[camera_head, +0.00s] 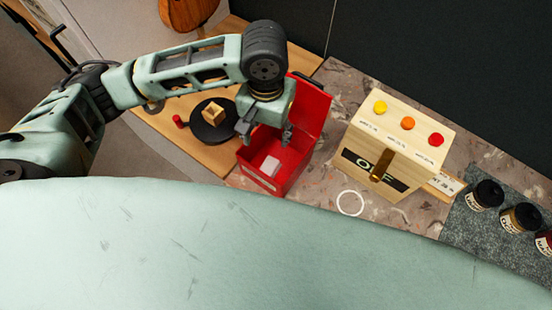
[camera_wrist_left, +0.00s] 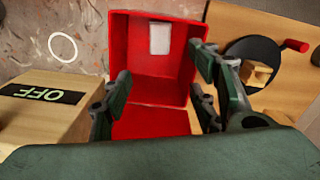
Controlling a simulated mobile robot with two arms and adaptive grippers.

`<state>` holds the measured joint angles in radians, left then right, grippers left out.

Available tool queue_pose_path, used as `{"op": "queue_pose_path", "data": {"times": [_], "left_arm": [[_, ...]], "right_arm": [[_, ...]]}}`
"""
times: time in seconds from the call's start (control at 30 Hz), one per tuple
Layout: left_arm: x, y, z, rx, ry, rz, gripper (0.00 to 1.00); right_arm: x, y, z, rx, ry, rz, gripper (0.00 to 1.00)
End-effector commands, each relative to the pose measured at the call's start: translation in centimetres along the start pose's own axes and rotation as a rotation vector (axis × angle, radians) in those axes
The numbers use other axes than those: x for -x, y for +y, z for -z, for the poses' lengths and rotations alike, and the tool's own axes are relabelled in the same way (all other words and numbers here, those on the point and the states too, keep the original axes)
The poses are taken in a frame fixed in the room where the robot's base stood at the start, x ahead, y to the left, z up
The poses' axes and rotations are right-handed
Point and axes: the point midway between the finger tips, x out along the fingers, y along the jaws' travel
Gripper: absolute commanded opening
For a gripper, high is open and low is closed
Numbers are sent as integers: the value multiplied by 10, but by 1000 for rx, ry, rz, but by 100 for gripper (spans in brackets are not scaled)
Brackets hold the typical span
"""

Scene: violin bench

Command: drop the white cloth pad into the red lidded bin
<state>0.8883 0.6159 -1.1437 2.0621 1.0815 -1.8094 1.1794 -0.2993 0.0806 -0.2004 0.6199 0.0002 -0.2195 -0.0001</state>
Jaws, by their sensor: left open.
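The red bin (camera_head: 296,165) stands on the bench with its lid (camera_head: 312,105) raised at the back. The white cloth pad (camera_head: 270,166) lies inside the bin, toward its front side. In the left wrist view the pad (camera_wrist_left: 160,38) shows as a small pale rectangle inside the red walls (camera_wrist_left: 185,60). I cannot tell whether it lies flat or leans on a wall. My left gripper (camera_head: 265,135) is over the bin's opening, jaws apart with nothing between them. Its fingers (camera_wrist_left: 160,82) are apart from the pad. My right gripper is not in view.
A wooden box (camera_head: 400,140) with coloured buttons and an OFF label stands right of the bin. A white ring (camera_head: 350,203) lies in front. A black round plate (camera_head: 212,122) with a small wooden block is on the left. Several jars (camera_head: 487,195) stand far right.

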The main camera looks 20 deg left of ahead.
Motion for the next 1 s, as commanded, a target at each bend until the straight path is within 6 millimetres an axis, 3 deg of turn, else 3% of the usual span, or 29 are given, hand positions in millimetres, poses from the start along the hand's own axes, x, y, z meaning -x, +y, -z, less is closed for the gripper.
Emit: {"op": "queue_pose_path", "data": {"times": [0.1,0.3,1.0], "left_arm": [[25,0,1,-1,3,-1,54],[50,0,0,-1,1,-1,54],[56,0,0,0,-1,0,54]], "right_arm": [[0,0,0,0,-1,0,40],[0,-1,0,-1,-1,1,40],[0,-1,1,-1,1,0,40]]}}
